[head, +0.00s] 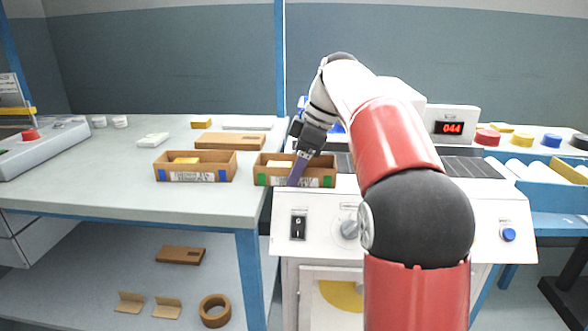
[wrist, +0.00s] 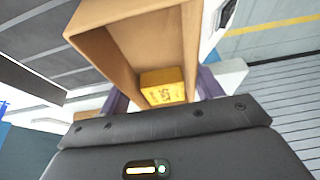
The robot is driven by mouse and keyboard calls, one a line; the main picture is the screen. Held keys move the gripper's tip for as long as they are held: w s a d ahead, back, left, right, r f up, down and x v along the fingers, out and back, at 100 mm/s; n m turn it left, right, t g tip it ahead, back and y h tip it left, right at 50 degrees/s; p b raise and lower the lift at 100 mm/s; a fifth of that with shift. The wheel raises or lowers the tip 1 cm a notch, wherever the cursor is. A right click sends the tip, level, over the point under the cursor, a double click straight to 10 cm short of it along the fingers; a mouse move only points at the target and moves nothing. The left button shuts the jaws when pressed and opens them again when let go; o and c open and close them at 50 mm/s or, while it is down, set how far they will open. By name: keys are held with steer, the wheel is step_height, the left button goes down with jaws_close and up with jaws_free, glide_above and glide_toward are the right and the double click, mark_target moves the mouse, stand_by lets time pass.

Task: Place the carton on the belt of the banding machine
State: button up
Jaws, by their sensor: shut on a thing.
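An open brown carton (head: 322,178) with a white label and green squares is held at the left end of the banding machine. In the wrist view the carton (wrist: 187,42) has a yellow block inside. My gripper (head: 297,172) is shut on it; a purple finger covers part of its near wall. The purple fingers also show on either side of it in the wrist view (wrist: 163,95). The banding machine (head: 400,205) has a dark belt (head: 470,169), partly hidden by my arm. Whether the carton's underside touches anything is not clear.
A similar carton (head: 195,176) with blue squares stands on the grey bench (head: 110,185) to the left. A flat brown box (head: 230,141) lies behind it. A lit display (head: 451,128) stands beyond the belt. A blue-sided conveyor (head: 540,176) lies at the right.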

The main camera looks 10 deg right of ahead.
steer(key=o, duration=1.1)
steer(key=p+v, duration=0.1)
steer(key=v, duration=1.1)
steer(key=shift+a+r, duration=0.1)
steer(key=shift+r, duration=0.05)
